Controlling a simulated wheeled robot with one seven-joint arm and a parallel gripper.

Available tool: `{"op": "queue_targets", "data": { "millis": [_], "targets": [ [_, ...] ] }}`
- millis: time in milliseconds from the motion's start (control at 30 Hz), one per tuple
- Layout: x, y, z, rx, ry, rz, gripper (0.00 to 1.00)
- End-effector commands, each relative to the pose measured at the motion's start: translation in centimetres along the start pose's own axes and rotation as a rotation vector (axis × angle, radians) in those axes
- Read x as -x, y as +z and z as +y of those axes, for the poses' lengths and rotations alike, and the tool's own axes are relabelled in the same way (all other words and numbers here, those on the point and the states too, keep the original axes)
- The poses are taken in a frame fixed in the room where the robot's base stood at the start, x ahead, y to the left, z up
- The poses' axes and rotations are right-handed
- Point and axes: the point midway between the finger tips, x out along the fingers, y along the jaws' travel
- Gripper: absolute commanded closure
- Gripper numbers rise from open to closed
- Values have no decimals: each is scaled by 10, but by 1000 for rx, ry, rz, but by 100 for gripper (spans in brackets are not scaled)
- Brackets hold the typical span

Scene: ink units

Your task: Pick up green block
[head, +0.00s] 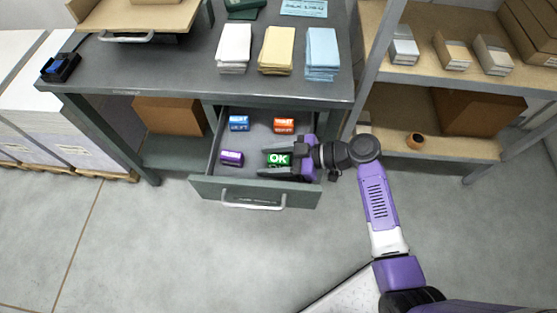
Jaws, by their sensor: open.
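The green block (278,160) with white "OK" lettering is in the front right part of the open drawer (257,193). My gripper (264,163) reaches into the drawer from the right, with its dark fingers open around the green block. One finger is at the block's far side and one at its near side. I cannot tell whether the fingers touch it. The block's lower part is partly hidden by the near finger.
The drawer also holds a blue block (239,123), an orange block (284,125) and a purple block (231,158). The drawer walls surround my gripper closely. The grey table (180,75) above bears stacks of paper. Shelves (440,141) stand at the right.

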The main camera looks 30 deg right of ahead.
Motion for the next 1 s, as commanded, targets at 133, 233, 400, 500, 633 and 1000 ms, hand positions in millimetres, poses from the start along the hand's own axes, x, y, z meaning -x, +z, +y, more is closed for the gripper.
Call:
{"op": "queue_targets", "data": {
  "millis": [133, 233, 400, 500, 633, 1000],
  "targets": [
    [-2, 0, 0, 0, 1, 0, 47],
    [-1, 0, 0, 0, 1, 0, 49],
    [-1, 0, 0, 0, 1, 0, 83],
    [-1, 0, 0, 0, 1, 0, 100],
    [-1, 0, 0, 0, 1, 0, 100],
    [3, -11, 0, 2, 0, 1, 100]
  ]
}}
